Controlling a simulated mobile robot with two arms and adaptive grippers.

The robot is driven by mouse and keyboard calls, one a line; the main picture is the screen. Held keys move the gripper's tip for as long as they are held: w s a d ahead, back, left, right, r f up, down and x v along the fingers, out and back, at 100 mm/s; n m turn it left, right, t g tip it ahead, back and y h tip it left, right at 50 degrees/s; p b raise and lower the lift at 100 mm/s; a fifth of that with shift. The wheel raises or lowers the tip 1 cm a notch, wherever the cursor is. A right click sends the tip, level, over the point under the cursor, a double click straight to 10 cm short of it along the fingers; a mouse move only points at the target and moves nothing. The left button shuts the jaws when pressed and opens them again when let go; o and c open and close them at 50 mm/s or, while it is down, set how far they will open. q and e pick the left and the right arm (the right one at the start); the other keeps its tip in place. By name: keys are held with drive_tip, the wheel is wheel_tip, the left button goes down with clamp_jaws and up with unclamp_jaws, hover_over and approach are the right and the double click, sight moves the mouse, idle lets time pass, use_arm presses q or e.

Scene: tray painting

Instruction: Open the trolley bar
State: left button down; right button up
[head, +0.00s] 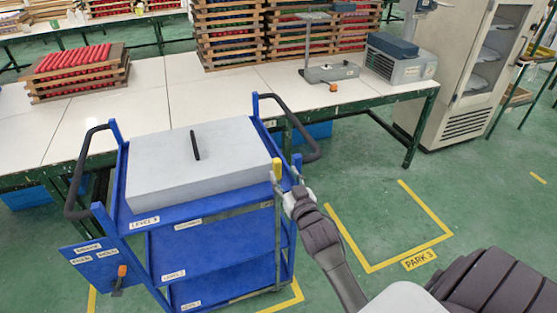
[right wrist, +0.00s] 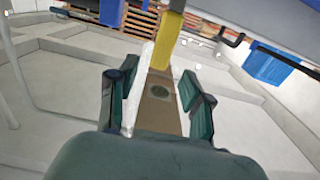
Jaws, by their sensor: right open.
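The blue trolley (head: 215,245) stands against the white-topped table. A slim upright bar (head: 278,235) with a yellow top end (head: 277,169) stands at its front right corner. My right gripper (head: 289,184) is at that corner, close beside the yellow end. In the right wrist view, the yellow end (right wrist: 167,38) and a tan strip below it show between the spread fingers of my right gripper (right wrist: 160,98). The fingers look open; whether they touch the bar I cannot tell. My left gripper is not in view.
Black handles (head: 80,180) stick out at the trolley's ends. The white table (head: 130,90) blocks the far side. Green floor with a yellow-marked PARK 3 bay (head: 390,225) is free at the right.

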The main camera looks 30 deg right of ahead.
sight(279, 166)
drive_tip(key=x, duration=0.6)
drive_tip(key=shift+w+p, duration=0.1)
drive_tip(key=shift+p, duration=0.25)
drive_tip(key=shift+c, duration=0.2)
clamp_jaws()
drive_tip(key=shift+d, duration=0.1)
